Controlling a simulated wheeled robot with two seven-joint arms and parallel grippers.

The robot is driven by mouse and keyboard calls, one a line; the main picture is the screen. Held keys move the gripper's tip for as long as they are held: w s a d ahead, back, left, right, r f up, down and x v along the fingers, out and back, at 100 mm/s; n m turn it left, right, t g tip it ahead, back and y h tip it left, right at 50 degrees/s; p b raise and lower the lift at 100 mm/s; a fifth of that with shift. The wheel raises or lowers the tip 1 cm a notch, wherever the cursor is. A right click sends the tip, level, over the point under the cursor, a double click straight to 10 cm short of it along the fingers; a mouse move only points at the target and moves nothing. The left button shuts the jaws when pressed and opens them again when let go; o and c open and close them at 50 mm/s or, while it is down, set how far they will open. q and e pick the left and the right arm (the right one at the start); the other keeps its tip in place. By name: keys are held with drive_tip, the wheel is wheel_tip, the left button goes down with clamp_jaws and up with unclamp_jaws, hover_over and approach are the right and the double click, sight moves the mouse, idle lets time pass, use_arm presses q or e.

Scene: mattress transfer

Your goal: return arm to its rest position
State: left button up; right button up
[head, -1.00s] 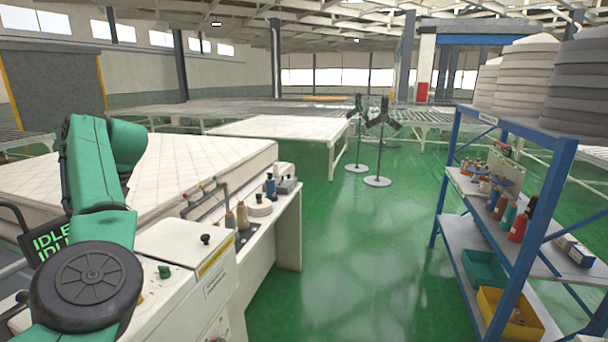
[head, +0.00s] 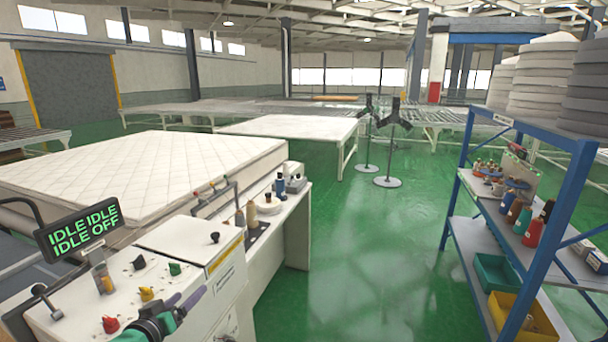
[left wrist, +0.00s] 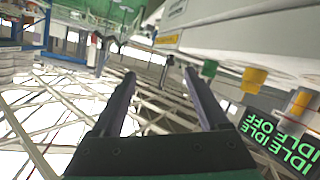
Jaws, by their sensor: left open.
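My left gripper (head: 188,298) shows at the bottom of the head view, low in front of the control panel (head: 75,309). Its two dark fingers are apart, with nothing between them. The fingers also show in the left wrist view (left wrist: 159,74), spread and empty, with the panel's knobs and display upside down at the right. Most of my left arm is below the head view's edge. My right gripper is not in view.
The panel has red (head: 110,325), yellow (head: 146,294) and green (head: 175,269) knobs and a display (head: 78,229) reading IDLE and OFF. A white mattress (head: 150,170) lies behind it. A blue shelf rack (head: 545,215) stands right. Green floor (head: 350,260) between is clear.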

use_arm(q)
drive_tip(key=s+d+f+m+g, duration=0.3)
drive_tip(key=s+f+g, duration=0.35)
drive_tip(key=s, duration=0.65)
drive_tip(key=s+d+f+m+g, duration=0.4)
drive_tip(key=s+f, duration=0.4)
drive_tip(key=s, duration=0.4)
wheel_tip(320, 180, down, 30)
drive_tip(key=s+n+g+b, duration=0.1)
drive_tip(key=s+g+b, duration=0.15)
drive_tip(key=b, duration=0.45)
drive_tip(key=s+a+f+b, duration=0.1)
drive_tip(key=s+f+b, duration=0.1)
drive_tip(key=s+f, duration=0.6)
drive_tip(key=s+a+f+y+b, duration=0.1)
drive_tip(key=s+a+f+b, duration=0.1)
drive_tip(key=s+f, duration=0.6)
wheel_tip(320, 180, down, 4)
drive_tip(key=shift+s+a+r+g+b, duration=0.25)
drive_tip(key=shift+s+g+b, duration=0.1)
drive_tip(key=shift+b, duration=0.2)
drive_tip(key=shift+c, duration=0.3)
